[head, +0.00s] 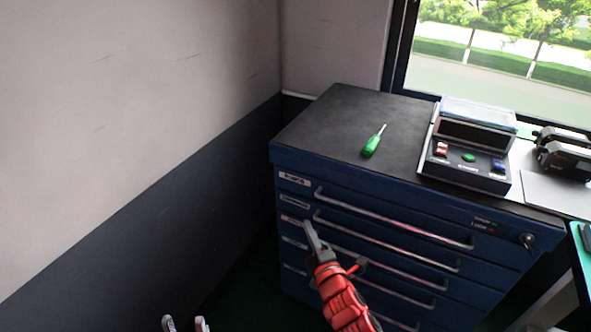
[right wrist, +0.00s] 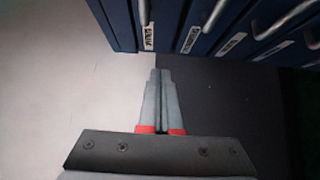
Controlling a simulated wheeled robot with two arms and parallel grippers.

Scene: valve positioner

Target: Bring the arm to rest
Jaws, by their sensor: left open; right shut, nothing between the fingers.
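My right gripper (head: 309,228) is at the end of the red arm, in front of the blue drawer cabinet (head: 290,158). Its fingers are shut with nothing between them. In the right wrist view the closed grey fingers (right wrist: 160,76) point toward the wall, with the drawer fronts above them. I cannot tell how close they are to the drawers. My left gripper (head: 185,323) shows only as two separated fingertips at the bottom edge; it is open and empty. The rest of that arm is out of view.
A green screwdriver (head: 372,144) lies on the cabinet's black top. A control box (head: 464,170) with red, green and blue buttons stands to its right. Metal handles (head: 395,219) stick out from the drawers. A wall (head: 140,130) is at the left, a window (head: 500,45) behind.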

